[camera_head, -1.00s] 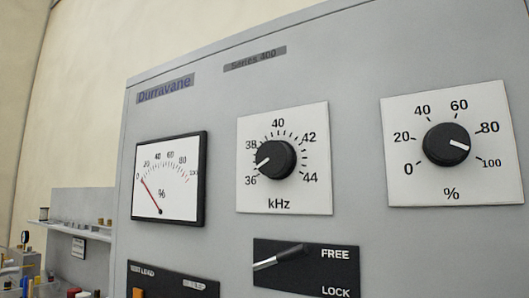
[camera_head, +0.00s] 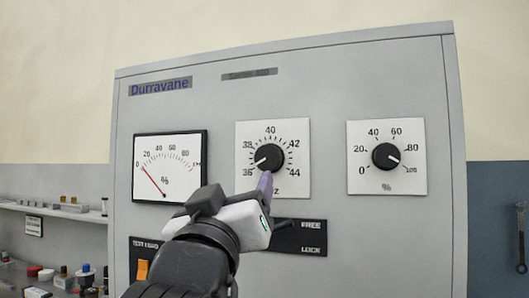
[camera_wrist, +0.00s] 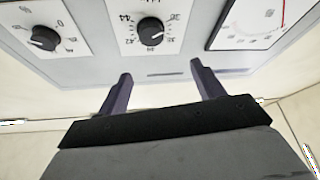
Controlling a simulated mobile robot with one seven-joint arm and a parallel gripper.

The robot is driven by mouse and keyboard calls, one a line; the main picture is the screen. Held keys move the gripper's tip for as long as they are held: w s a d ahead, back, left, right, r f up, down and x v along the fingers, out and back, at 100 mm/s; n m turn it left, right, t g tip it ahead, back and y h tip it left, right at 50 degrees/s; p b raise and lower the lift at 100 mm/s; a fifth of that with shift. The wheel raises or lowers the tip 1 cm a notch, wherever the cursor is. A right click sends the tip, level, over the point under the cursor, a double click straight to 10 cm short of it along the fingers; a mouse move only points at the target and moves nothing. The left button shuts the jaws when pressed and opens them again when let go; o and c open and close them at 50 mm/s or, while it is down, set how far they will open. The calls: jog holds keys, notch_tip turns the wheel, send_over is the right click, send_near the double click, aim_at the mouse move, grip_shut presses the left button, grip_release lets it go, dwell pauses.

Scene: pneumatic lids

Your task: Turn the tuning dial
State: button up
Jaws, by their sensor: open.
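The tuning dial is the black round knob (camera_head: 269,158) on the white kHz plate (camera_head: 299,189), marked 36 to 44. Its white pointer aims to the lower left, near 36. My gripper (camera_head: 265,186) is in front of the panel, just below the knob, covering part of the kHz label. The wrist view shows the panel upside down, with the kHz knob (camera_wrist: 151,31) ahead of and between my two open fingers (camera_wrist: 160,72). The fingers are empty and appear apart from the knob.
A second knob (camera_head: 386,156) on a % plate is to the right. A needle meter (camera_head: 168,166) is to the left, its needle near 0. Below are a black FREE/LOCK plate (camera_head: 299,237), partly hidden by my arm, and an orange switch (camera_head: 142,270). A shelf (camera_head: 60,212) stands at left.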

aim_at(266, 159)
jog(key=shift+h, duration=0.3)
jog(key=p+x, duration=0.2)
jog(key=x, duration=0.2)
jog(key=d+p+x, duration=0.1)
jog(key=p+x, duration=0.1)
jog(key=x, duration=0.3)
jog(key=p+x, duration=0.2)
jog(key=x, duration=0.2)
jog(key=shift+w+d+f, duration=0.25)
jog(key=shift+w+d, duration=0.05)
jog(key=shift+w, duration=0.1)
jog(key=c, duration=1)
jog(key=shift+m+g, duration=0.3)
jog(key=shift+m, duration=0.3)
